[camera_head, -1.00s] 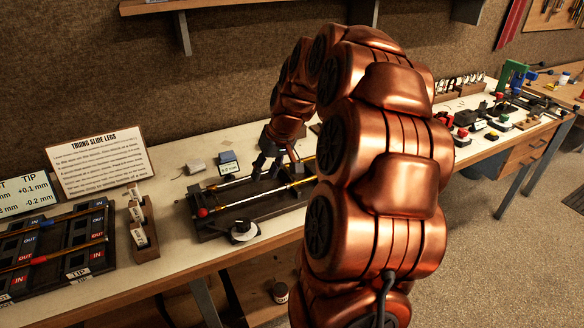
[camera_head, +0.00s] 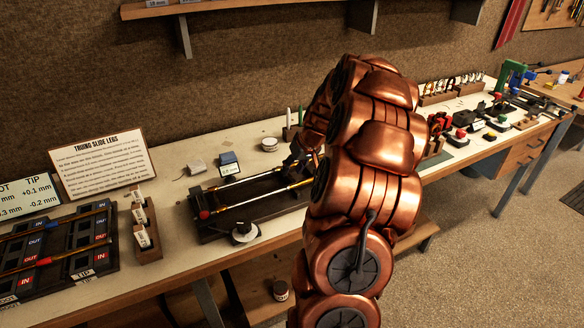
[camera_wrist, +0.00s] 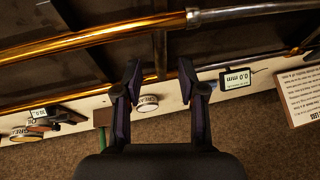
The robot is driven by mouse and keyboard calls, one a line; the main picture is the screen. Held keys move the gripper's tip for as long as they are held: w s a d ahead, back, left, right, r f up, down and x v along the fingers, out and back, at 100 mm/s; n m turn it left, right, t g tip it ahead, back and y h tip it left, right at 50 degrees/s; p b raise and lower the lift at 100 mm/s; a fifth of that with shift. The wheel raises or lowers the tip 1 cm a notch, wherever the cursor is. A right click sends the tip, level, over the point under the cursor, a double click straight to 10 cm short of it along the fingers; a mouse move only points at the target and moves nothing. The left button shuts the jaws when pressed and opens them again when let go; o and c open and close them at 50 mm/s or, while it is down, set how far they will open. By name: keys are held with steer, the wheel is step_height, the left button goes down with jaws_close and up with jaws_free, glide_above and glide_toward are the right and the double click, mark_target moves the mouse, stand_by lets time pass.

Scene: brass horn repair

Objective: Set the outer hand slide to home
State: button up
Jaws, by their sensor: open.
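The outer hand slide, with thin brass and silver tubes (camera_head: 262,197), lies along a dark fixture (camera_head: 240,229) on the bench. In the wrist view its larger brass tube (camera_wrist: 95,36) crosses the top, with a silver sleeve (camera_wrist: 215,15) to the right. My gripper (camera_head: 298,160) is at the right end of the fixture, partly hidden behind my arm. In the wrist view my gripper (camera_wrist: 160,70) is open, its two fingers apart with nothing held between them. The tubes lie beyond the fingertips, and I cannot tell how close. My arm hides the right end of the slide.
Tools and parts crowd the bench's right side.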

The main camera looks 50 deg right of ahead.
steer(key=shift+x, duration=0.8)
jaws_close()
steer(key=shift+s+d, duration=0.1)
